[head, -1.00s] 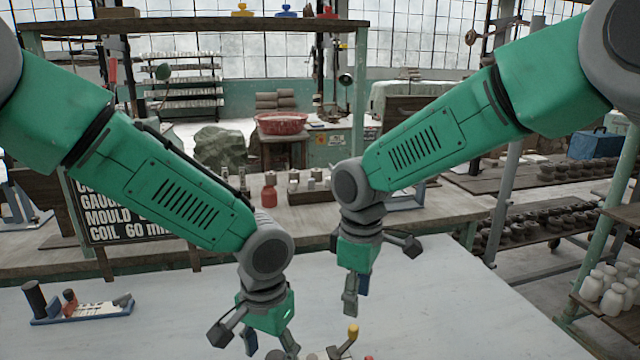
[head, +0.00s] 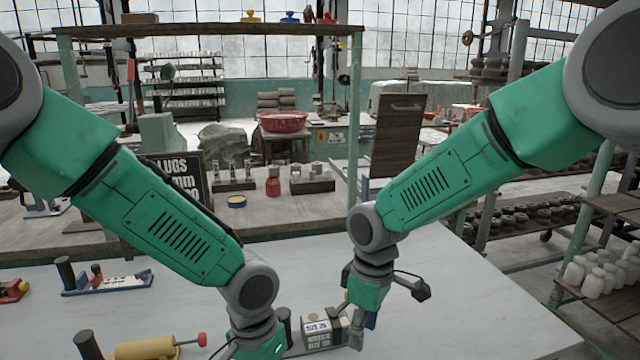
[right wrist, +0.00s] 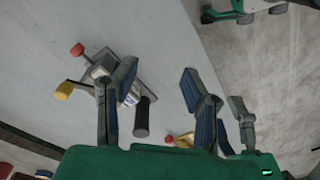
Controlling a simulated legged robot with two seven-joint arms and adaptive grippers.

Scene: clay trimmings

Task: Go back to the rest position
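My right gripper (head: 390,312) hangs over the pale table (head: 450,290), right of the middle in the head view. Its fingers are spread with nothing between them; the right wrist view shows the empty gap (right wrist: 158,88). My left gripper (head: 262,343) is at the bottom edge of the head view, mostly cut off, so its fingers cannot be judged. Both arms are bent with the forearms sloping down towards the middle.
A labelled block (head: 318,336) stands close to the right gripper. White jars (head: 595,278) stand on a right-hand shelf. The table's right part is clear.

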